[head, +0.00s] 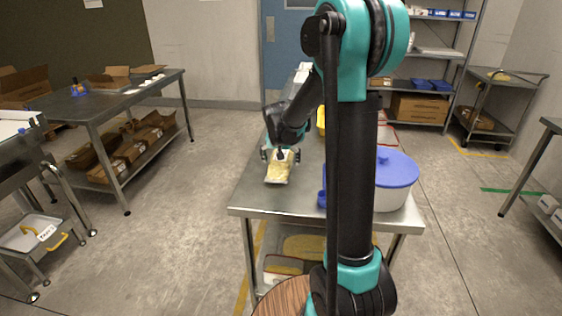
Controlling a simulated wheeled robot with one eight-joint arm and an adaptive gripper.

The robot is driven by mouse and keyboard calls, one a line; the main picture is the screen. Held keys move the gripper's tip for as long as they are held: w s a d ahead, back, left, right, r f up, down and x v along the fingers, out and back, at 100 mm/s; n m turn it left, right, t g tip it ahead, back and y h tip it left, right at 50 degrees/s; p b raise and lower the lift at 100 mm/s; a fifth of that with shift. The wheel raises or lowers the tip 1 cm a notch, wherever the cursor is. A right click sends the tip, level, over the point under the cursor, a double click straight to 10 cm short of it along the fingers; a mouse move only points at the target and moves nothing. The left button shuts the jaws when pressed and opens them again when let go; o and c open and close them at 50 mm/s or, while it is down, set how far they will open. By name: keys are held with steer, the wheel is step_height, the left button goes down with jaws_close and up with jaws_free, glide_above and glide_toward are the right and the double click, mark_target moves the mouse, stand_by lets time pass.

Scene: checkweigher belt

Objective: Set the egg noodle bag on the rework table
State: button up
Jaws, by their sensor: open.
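The egg noodle bag (278,173), a pale pack with yellow contents, is on the left part of the steel table (246,197) in front of me. I take this table to be the rework table, though no label shows. My gripper (281,156) is open at the bag's far end, its fingers spread to either side. I cannot tell whether they touch the bag. The bag appears to rest on the tabletop. My own arm hides the middle of the table.
A white tub with a blue lid (398,168) stands on the table's right side, with a small blue item (321,199) near it. A steel bench (110,103) with cardboard boxes is at the left. Shelving (430,65) and a cart (500,85) stand at the back right. Open floor lies left.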

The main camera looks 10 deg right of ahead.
steer(key=shift+r, duration=0.1)
steer(key=v, duration=1.2)
